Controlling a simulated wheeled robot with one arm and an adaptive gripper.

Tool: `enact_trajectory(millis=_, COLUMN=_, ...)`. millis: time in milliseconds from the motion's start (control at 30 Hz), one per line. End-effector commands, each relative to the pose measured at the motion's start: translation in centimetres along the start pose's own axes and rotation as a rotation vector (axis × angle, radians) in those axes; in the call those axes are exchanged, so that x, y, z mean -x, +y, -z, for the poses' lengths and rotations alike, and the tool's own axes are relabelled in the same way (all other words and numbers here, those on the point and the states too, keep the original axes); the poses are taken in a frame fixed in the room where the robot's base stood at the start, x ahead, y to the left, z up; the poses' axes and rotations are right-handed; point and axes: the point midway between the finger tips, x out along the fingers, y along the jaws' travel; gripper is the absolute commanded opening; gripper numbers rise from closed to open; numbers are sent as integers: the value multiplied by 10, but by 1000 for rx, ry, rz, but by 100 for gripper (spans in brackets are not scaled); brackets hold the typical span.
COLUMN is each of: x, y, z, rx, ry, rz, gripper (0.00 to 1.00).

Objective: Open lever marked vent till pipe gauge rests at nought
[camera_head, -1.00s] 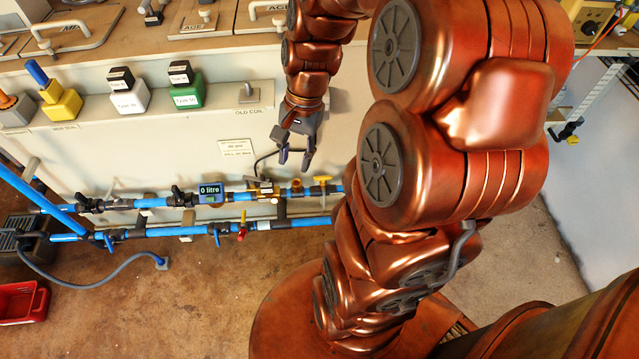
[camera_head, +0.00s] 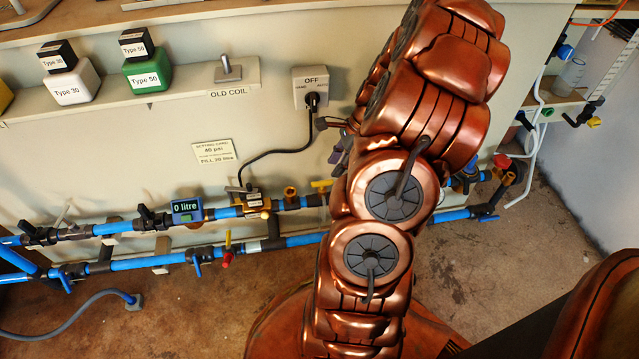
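My gripper (camera_head: 328,141) is in front of the cabinet face, above the blue pipes and right of the switch box. It is partly hidden behind my arm; its visible fingers are apart, with nothing seen between them. No lever label reading vent is legible. A yellow lever (camera_head: 321,184) is on the upper pipe below my gripper. A yellow-and-red lever (camera_head: 228,248) and a blue lever (camera_head: 196,264) are on the lower pipe. Black levers (camera_head: 146,214) are on the upper pipe at left. A display on that pipe (camera_head: 187,210) reads 0 litre. No pipe gauge dial is clearly visible.
A switch box (camera_head: 310,87) marked OFF has a cable running to a pipe valve (camera_head: 254,203). A notice (camera_head: 213,153) mentions 40 psi. White and green Type blocks (camera_head: 148,77) stand on the ledge. More valves (camera_head: 505,170) are at right. A grey hose (camera_head: 90,303) lies on the floor.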

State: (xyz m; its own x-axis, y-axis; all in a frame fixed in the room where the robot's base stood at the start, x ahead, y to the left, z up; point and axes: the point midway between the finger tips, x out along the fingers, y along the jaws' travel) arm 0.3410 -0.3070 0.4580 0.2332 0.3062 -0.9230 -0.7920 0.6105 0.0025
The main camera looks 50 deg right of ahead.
Motion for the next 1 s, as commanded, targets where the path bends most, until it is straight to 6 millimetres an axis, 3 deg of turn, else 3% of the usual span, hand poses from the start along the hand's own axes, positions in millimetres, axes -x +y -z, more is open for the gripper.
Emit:
enact_trajectory(millis=267, x=-16, y=0, z=0, rx=4, ry=1, rz=0, gripper=38)
enact_trajectory(millis=700, x=-72, y=0, z=-1, rx=5, ry=1, rz=0, gripper=38)
enact_trajectory(millis=1000, x=-75, y=0, z=-2, rx=7, ry=1, rz=0, gripper=38)
